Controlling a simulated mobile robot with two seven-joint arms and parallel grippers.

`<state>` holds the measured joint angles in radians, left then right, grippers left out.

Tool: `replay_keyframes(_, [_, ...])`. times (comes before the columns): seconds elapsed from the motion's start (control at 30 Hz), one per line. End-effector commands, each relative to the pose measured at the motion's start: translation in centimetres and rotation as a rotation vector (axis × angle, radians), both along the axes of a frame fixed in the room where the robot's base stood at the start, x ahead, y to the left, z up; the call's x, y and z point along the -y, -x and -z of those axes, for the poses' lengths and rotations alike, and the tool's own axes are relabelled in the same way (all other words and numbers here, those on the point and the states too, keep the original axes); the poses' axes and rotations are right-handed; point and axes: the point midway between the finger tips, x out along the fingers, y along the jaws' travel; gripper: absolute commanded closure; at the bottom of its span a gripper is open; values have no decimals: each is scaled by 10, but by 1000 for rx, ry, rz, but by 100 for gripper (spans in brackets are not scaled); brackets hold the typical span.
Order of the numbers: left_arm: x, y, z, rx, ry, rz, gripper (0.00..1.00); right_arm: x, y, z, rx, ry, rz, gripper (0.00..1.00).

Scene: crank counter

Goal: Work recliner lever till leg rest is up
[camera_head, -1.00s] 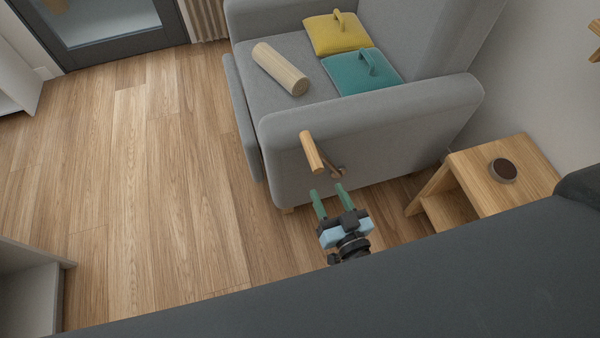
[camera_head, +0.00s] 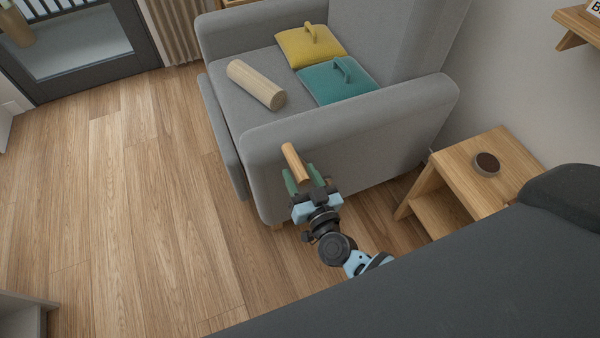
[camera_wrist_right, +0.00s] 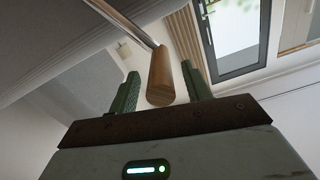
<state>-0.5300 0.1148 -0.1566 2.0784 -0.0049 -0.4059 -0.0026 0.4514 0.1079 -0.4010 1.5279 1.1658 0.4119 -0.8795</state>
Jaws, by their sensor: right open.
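The grey recliner (camera_head: 350,140) stands with its near side towards me. Its leg rest (camera_head: 221,135) hangs folded down at the front, on the left. The recliner lever (camera_head: 295,162) has a wooden grip on a metal rod at the near side; in the right wrist view the grip (camera_wrist_right: 161,78) lies between the two green fingers. My right gripper (camera_head: 305,178) is open around the grip's end, with a gap on each side in the wrist view. The lever's pivot is hidden behind my gripper in the head view. My left gripper is not in view.
A wooden side table (camera_head: 475,178) with a dark round cup (camera_head: 486,165) stands to the right of the recliner. A yellow cushion (camera_head: 311,45), a teal cushion (camera_head: 337,82) and a beige bolster (camera_head: 256,84) lie on the seat. Wooden floor (camera_head: 120,200) is free at the left.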

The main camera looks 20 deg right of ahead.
Motion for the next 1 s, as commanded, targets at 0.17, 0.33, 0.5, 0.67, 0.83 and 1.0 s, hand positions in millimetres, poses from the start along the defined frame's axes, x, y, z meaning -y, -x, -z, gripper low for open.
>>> replay_keyframes(0.17, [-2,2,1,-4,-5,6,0,-1,-8,0,-1,0,0,51])
replay_keyframes(0.33, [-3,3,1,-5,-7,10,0,-1,-8,0,-1,0,0,51])
replay_keyframes(0.5, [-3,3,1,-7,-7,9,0,0,-8,0,-1,0,0,66])
replay_keyframes(0.67, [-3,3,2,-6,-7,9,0,0,-8,0,-1,0,0,87])
replay_keyframes(0.83, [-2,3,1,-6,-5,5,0,0,-8,0,-1,0,0,100])
replay_keyframes(1.0, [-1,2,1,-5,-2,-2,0,0,-8,-1,-1,-4,0,100])
